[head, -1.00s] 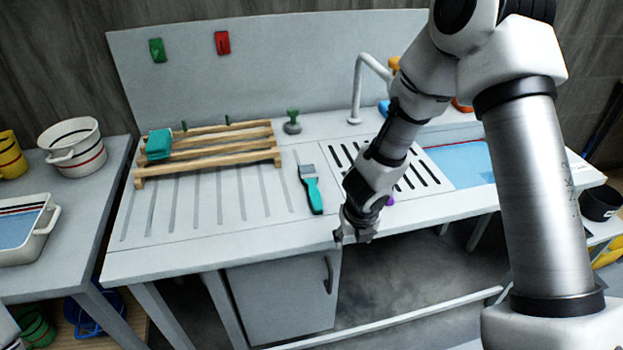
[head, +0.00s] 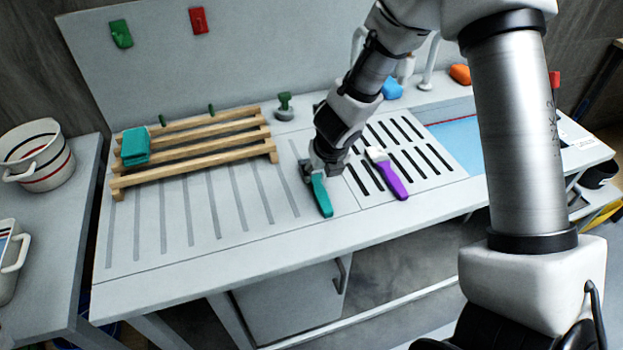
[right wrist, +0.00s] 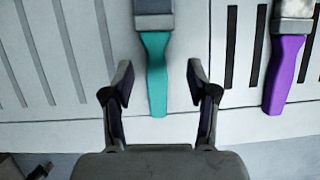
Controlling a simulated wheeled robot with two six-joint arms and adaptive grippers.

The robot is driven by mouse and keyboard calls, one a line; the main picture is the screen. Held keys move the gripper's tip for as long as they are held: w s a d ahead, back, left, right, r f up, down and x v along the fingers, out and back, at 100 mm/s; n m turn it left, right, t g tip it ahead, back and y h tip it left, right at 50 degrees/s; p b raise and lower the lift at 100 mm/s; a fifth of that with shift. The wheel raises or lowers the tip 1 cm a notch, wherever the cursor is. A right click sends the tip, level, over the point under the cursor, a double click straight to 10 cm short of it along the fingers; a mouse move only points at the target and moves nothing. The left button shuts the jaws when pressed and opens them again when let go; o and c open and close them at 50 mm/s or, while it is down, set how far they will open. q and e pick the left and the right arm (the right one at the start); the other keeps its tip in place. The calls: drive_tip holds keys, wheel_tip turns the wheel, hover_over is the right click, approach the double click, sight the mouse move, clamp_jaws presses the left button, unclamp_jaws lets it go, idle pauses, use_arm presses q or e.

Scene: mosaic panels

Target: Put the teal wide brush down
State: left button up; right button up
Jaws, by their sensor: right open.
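The teal wide brush (head: 321,197) lies on the grey worktop, between the ribbed drainer and the slotted grate. In the head view my right gripper (head: 318,174) is over the brush and hides its bristle end. In the right wrist view the teal handle (right wrist: 156,75) lies between the two open fingers (right wrist: 157,78), and neither finger appears to touch it. The grey ferrule shows at the top of that view. My left gripper is not in view.
A purple-handled brush (head: 391,181) lies on the slotted grate to the right. A wooden rack (head: 195,150) with a teal block (head: 135,146) stands on the drainer at left. A green stamp-like thing (head: 285,106) stands behind the gripper. The ribbed drainer's front is clear.

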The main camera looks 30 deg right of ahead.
sight(316, 181)
drive_tip(key=x, duration=0.3)
drive_tip(key=w+x, duration=0.1)
drive_tip(key=x, duration=0.1)
drive_tip(key=shift+a+f+b, duration=0.2)
drive_tip(key=shift+a+b, duration=0.05)
drive_tip(key=shift+b, duration=0.1)
drive_tip(key=shift+s+r, duration=0.2)
drive_tip(key=shift+s, duration=0.05)
drive_tip(key=shift+w+f+b, duration=0.15)
drive_tip(key=shift+f+b, duration=0.1)
drive_tip(key=shift+b, duration=0.05)
clamp_jaws()
